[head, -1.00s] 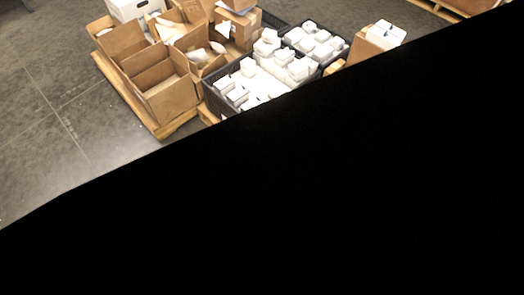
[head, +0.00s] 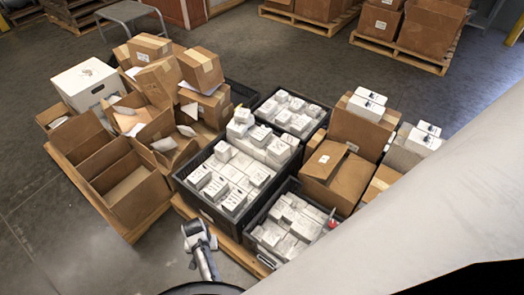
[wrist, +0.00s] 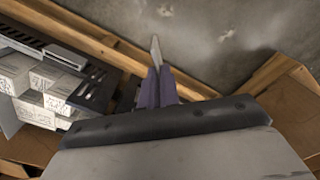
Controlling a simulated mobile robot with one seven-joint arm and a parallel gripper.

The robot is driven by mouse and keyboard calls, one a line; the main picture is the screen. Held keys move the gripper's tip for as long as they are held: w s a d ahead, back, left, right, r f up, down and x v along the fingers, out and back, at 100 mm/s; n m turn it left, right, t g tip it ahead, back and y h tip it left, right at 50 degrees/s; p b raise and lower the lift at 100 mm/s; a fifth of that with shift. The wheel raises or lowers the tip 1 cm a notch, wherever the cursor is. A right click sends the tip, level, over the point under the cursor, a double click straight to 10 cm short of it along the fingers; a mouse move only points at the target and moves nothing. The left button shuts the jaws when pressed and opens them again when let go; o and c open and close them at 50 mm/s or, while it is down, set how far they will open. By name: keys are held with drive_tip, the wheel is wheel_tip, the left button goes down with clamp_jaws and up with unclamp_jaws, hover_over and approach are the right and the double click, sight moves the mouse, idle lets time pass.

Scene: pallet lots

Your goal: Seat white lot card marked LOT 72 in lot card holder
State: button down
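My gripper (wrist: 155,88) shows in the wrist view with two purple-grey fingers close together. A thin pale sliver, apparently the white lot card (wrist: 155,48) seen edge-on, sticks out past the fingertips between them. Its marking cannot be read. A light grey bar (wrist: 65,57) lies along the black crate's rim at the left of the wrist view; it may be the lot card holder. The fingers are to its right and apart from it. In the head view neither the card nor the holder can be made out clearly.
Black crates (head: 243,217) of white boxes stand on a pallet, with open cartons (head: 130,190) to their left and brown boxes (head: 335,175) to their right. In the wrist view, the black crate (wrist: 100,85) is at left and bare floor (wrist: 220,40) lies beyond the pallet's wooden edge.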

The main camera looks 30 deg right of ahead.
drive_tip(key=s+d+r+m, duration=0.55)
drive_tip(key=d+m, duration=0.45)
drive_tip(key=m, duration=0.3)
drive_tip(key=s+d+r+m, duration=0.4)
drive_tip(key=s+d+m, duration=0.4)
drive_tip(key=m, duration=0.6)
drive_tip(key=f+b, duration=0.1)
drive_tip(key=f, duration=0.5)
drive_tip(key=w+d+f+b, duration=0.1)
drive_tip(key=f, duration=0.5)
drive_tip(key=f+b, duration=0.1)
drive_tip(key=f, duration=0.6)
drive_tip(key=shift+w+d, duration=0.2)
drive_tip(key=shift+w, duration=0.1)
drive_tip(key=c, duration=1.6)
unclamp_jaws()
drive_tip(key=shift+f, duration=0.1)
drive_tip(key=shift+c, duration=0.2)
